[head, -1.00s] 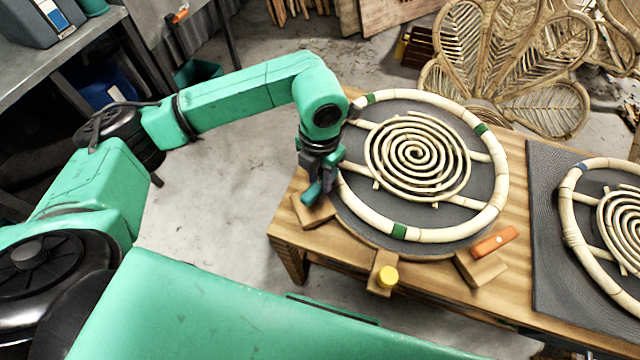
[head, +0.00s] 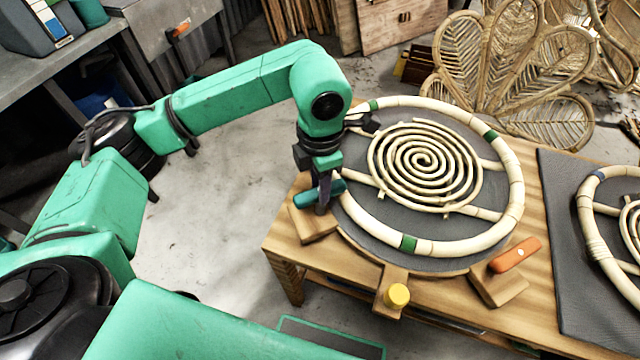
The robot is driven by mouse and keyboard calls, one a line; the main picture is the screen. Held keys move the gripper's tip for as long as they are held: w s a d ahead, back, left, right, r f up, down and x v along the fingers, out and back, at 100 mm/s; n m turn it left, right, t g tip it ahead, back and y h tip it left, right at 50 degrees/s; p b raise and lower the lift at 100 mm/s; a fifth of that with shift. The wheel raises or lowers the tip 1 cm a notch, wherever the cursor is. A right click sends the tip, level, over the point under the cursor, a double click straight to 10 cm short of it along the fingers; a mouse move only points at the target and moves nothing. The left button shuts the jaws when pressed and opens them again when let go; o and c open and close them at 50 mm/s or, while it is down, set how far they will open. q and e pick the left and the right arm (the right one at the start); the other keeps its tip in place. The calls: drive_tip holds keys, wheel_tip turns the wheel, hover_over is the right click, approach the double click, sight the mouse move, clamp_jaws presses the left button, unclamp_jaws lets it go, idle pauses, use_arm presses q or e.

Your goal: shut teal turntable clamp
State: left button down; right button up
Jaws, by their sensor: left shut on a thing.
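The teal clamp (head: 306,197) sits on a wooden block (head: 314,224) at the left edge of the turntable (head: 352,229). My left gripper (head: 324,186) points down at the clamp and is shut on its teal lever. The fingers partly hide the lever, so its exact angle is hard to tell. The turntable carries a round rattan frame (head: 460,248) with green bands and a spiral (head: 425,165) in its middle. My right gripper is not in view.
An orange clamp (head: 514,255) sits on a block at the turntable's right front. A yellow knob (head: 397,295) stands at its front. A second rattan ring (head: 591,237) lies on a dark mat (head: 562,280) at the right. Rattan chair backs stand behind the table.

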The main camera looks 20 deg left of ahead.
use_arm(q)
drive_tip(key=c, duration=0.6)
unclamp_jaws()
drive_tip(key=shift+d, duration=0.1)
drive_tip(key=shift+r, duration=0.1)
drive_tip(key=shift+r, duration=0.4)
wheel_tip(320, 180, up, 14)
drive_tip(key=shift+f, duration=0.15)
drive_tip(key=shift+s+f, duration=0.1)
